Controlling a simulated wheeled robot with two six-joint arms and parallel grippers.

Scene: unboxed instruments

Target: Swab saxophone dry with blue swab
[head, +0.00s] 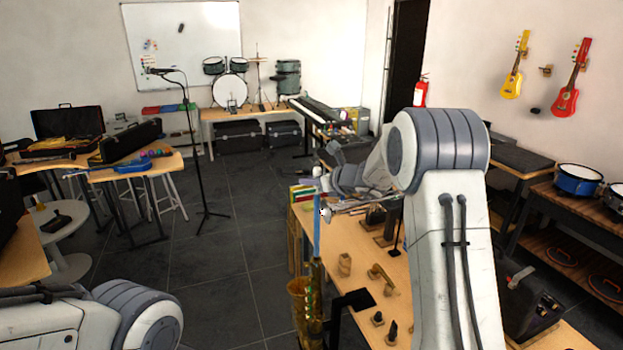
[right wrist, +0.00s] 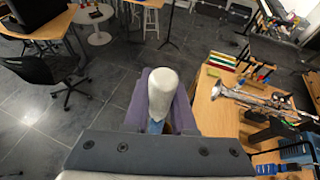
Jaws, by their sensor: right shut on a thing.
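The brass saxophone (head: 303,303) stands upright at the left edge of the wooden workbench in the head view, its lower end cut off by the frame. The blue swab (head: 317,232) is an upright blue stick directly above the saxophone's top; I cannot tell if its lower end is inside. My right gripper (head: 322,188) is shut on the swab near its upper end. In the right wrist view the swab's white end (right wrist: 162,92) sits between the two fingers, with a little blue below it. My left gripper is out of view; only my left arm shows.
The workbench (head: 352,283) holds small wooden and dark parts, colored books (head: 303,194) and a silver instrument (right wrist: 248,97). A black stand (head: 350,302) is close beside the saxophone. A microphone stand (head: 199,140) is farther left. Dark tiled floor left of the bench is open.

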